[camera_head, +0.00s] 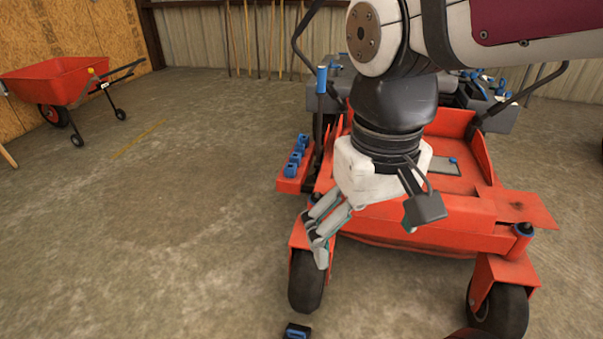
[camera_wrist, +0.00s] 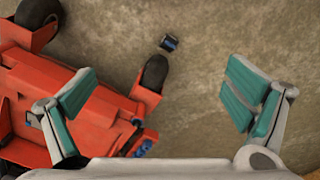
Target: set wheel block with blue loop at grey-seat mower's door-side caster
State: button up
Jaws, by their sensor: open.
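The wheel block, dark with a blue loop (camera_head: 296,331), lies on the floor just in front of the mower's left front caster (camera_head: 306,281), with a small gap between them. The wrist view also shows the block (camera_wrist: 169,43) near the caster wheel (camera_wrist: 155,73). The red mower (camera_head: 400,221) has a second front caster (camera_head: 499,311) at the right. Its seat is hidden behind my arm, and no door is in view. My gripper (camera_head: 318,232) is open and empty, pointing down above the left caster. In the wrist view its fingers (camera_wrist: 162,92) are wide apart.
A red wheelbarrow (camera_head: 60,82) stands at the back left by the wooden wall. The concrete floor (camera_head: 150,230) to the left is clear.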

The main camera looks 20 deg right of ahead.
jog(key=s+a+n, duration=0.1)
jog(key=s, duration=0.7)
jog(key=shift+s+f, duration=0.2)
jog(key=shift+s, duration=0.2)
notch_tip(320, 180, up, 28)
jog(key=t+p, duration=0.4)
jog(key=p, duration=2.2)
jog(key=shift+d+f, duration=0.15)
jog(key=shift+d, duration=0.15)
